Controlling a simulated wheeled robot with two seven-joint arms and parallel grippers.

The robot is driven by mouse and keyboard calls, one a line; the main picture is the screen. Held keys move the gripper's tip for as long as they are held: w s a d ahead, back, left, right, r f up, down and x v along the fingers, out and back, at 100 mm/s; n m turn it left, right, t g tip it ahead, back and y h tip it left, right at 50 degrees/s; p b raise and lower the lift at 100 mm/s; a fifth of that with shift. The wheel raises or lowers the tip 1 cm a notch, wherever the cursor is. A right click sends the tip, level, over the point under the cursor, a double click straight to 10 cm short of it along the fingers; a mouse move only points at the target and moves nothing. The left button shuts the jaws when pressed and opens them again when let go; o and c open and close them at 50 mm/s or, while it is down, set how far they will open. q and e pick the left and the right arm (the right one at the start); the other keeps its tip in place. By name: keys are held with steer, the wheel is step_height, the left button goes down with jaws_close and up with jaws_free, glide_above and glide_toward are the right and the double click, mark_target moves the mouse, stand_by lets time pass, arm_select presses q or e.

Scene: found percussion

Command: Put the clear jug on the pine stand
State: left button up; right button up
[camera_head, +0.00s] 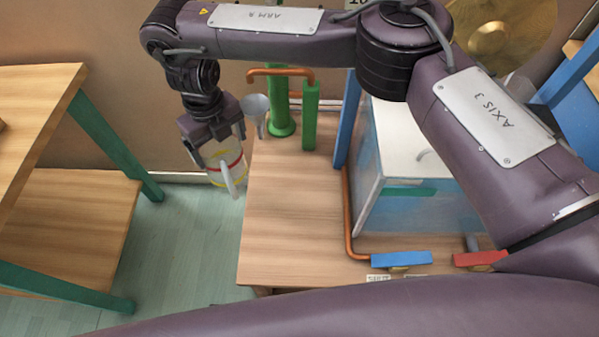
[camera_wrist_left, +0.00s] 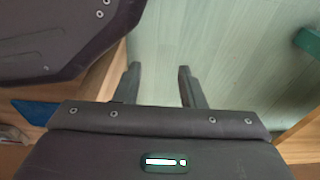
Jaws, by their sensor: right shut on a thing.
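The clear jug (camera_head: 226,172) has red and yellow bands and a pale handle. My right gripper (camera_head: 221,152) is shut on its upper part, one finger on each side. The jug hangs tilted in the air, over or just beside the left edge of the middle wooden top (camera_head: 290,225). A two-level wooden stand with green legs (camera_head: 75,205) is at the left. I cannot tell for sure which wooden piece is the pine stand. My left gripper (camera_wrist_left: 160,68) is open and empty in the left wrist view, with pale floor between its fingers.
On the middle top stand a grey funnel-like cup (camera_head: 255,108), green posts (camera_head: 310,118) with copper pipe, and a blue-and-white box (camera_head: 410,180). Blue (camera_head: 402,259) and red (camera_head: 480,258) bars lie at the front. A brass cymbal (camera_head: 500,35) is behind. The top's left half is clear.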

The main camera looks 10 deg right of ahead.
steer(key=s+d+p, duration=0.1)
steer(key=s+d, duration=0.1)
steer(key=d, duration=0.7)
steer(key=s+d+p, duration=0.1)
steer(key=s+d, duration=0.1)
steer(key=d, duration=0.7)
arm_select(q)
steer(key=shift+s+a+f+b, duration=0.15)
steer(key=shift+s+b, duration=0.15)
steer(key=shift+s, duration=0.25)
steer(key=shift+s+f+b, duration=0.15)
steer(key=shift+s+b, duration=0.1)
steer(key=shift+s, duration=0.3)
arm_select(e)
step_height(320, 180, down, 7)
steer(key=d, duration=0.1)
arm_select(q)
steer(key=shift+f, duration=0.1)
arm_select(e)
steer(key=shift+f, duration=0.1)
steer(key=o, duration=1.2)
steer(key=shift+c, duration=0.2)
arm_select(q)
steer(key=shift+w+r, duration=0.2)
steer(key=shift+w, duration=0.05)
